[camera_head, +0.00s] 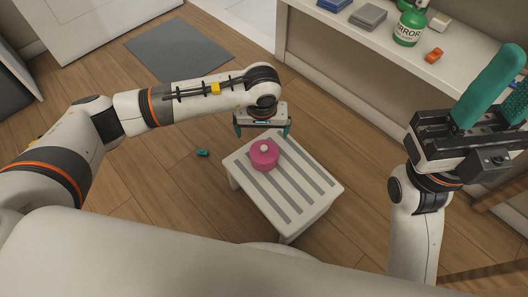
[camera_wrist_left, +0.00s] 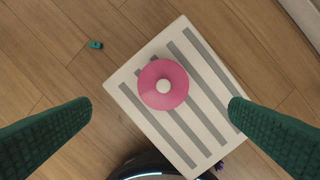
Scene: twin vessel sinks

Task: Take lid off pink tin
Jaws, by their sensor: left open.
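The pink tin (camera_head: 265,157) stands upright on a small white stool (camera_head: 308,202) with grey stripes. Its pink lid (camera_wrist_left: 152,74) has a pale round knob (camera_head: 264,148) in the middle and looks seated on the tin. My left gripper (camera_head: 263,132) is open and empty, above and just behind the tin, pointing down. In the left wrist view its green fingers are wide apart, with the lid between and slightly beyond their tips, not touching. My right gripper (camera_head: 493,98) is raised at the right, far from the tin; its finger gap is unclear.
A small teal object (camera_head: 202,153) lies on the wooden floor left of the stool. A shelf (camera_head: 375,50) at the upper right holds a green bottle (camera_head: 410,27), an orange item (camera_head: 434,55) and boxes. A grey mat (camera_head: 180,51) lies behind my left arm.

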